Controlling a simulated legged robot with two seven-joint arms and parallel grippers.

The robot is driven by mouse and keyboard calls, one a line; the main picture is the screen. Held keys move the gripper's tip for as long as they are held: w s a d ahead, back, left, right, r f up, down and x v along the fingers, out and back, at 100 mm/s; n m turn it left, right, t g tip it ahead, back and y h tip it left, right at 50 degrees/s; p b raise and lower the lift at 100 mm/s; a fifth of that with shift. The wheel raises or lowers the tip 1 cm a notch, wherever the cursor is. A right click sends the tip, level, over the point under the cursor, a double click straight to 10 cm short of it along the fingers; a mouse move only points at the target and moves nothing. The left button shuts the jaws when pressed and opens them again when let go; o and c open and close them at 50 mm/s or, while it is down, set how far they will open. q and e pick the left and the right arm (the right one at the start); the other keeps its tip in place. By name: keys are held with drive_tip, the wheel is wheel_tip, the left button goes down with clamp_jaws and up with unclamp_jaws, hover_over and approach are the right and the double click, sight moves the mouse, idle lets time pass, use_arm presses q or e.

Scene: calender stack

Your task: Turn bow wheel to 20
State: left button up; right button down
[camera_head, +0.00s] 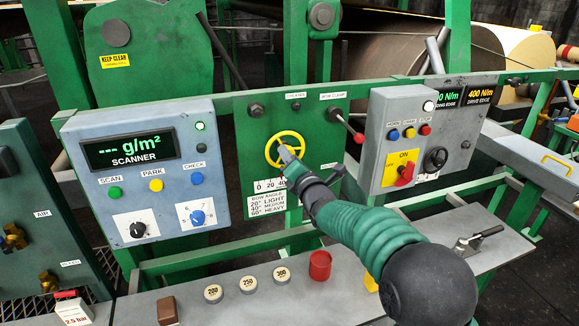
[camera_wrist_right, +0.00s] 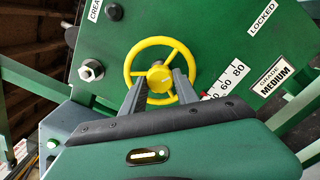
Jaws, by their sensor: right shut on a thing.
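The yellow bow wheel (camera_head: 285,149) is mounted on the green panel in the head view. My right gripper (camera_head: 287,155) reaches up to it from the lower right. In the right wrist view the wheel (camera_wrist_right: 160,70) faces me, and the two fingers of the right gripper (camera_wrist_right: 161,84) are shut on its yellow hub, one on each side. The white bow angle scale (camera_head: 270,185) shows 0, 20 and 40 below the wheel. In the wrist view the scale (camera_wrist_right: 227,80) shows 60 and 80; a red pointer is at its lower, partly hidden end. I cannot read the pointer's value. My left gripper is out of view.
A bow angle label (camera_head: 268,202) lists 20° light, 40° medium and 60° heavy. A grade plate (camera_wrist_right: 272,81) reads MEDIUM, and another plate (camera_wrist_right: 262,18) reads LOCKED. The bow clamp lever (camera_head: 348,127) is right of the wheel. The scanner box (camera_head: 145,170) stands left.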

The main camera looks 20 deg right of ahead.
drive_tip(key=n+b, duration=0.2)
drive_tip(key=b, duration=0.4)
drive_tip(key=n+b, duration=0.2)
drive_tip(key=b, duration=0.4)
drive_tip(key=n+b, duration=0.2)
drive_tip(key=b, duration=0.4)
drive_tip(key=shift+f+n, duration=0.3)
idle(4.2)
